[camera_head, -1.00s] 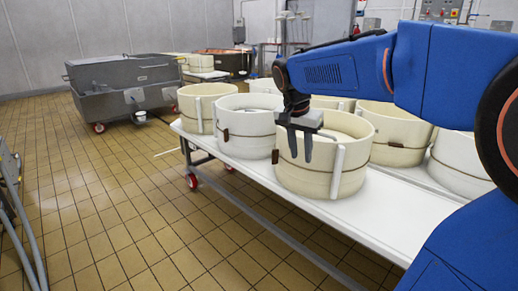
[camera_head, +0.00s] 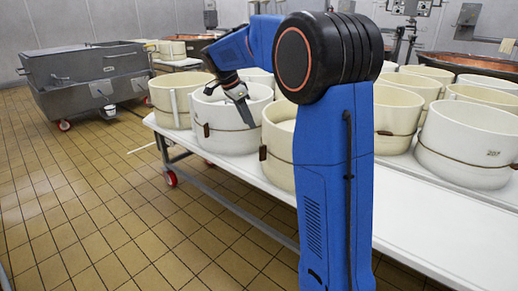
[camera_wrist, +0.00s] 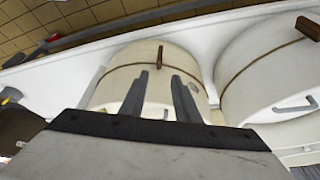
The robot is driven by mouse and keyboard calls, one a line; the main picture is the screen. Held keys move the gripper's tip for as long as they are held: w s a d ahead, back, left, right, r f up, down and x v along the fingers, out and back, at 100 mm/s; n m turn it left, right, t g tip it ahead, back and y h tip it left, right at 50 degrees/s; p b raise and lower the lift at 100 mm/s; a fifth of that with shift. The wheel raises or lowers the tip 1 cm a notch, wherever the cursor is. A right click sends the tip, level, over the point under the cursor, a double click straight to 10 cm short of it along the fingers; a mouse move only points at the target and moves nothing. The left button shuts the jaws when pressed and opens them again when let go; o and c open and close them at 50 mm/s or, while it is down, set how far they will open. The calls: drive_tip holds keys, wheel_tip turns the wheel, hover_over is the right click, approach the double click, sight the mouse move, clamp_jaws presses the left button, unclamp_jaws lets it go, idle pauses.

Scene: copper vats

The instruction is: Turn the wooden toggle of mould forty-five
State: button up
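In the wrist view a mould (camera_wrist: 128,62) with a dark band carries a brown wooden toggle (camera_wrist: 159,56), which stands upright in the picture. My gripper (camera_wrist: 161,80) is open, its two grey fingers apart, with the toggle showing just past and between the fingertips. I cannot tell if they touch it. In the head view my gripper (camera_head: 246,112) hangs in front of a whiter mould (camera_head: 226,137), right of a brown toggle (camera_head: 206,130).
Another banded mould (camera_wrist: 270,75) with its own toggle (camera_wrist: 308,28) is close on the right in the wrist view. In the head view more moulds (camera_head: 468,135) crowd the white table (camera_head: 400,200). A grey steel trolley (camera_head: 90,80) stands far left. The tiled floor (camera_head: 110,200) is clear.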

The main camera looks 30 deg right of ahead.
hover_over(261, 161)
drive_tip(key=f, duration=1.4)
drive_tip(key=shift+w+d+f, duration=0.15)
drive_tip(key=shift+w+d, duration=0.1)
drive_tip(key=shift+w, duration=0.05)
clamp_jaws()
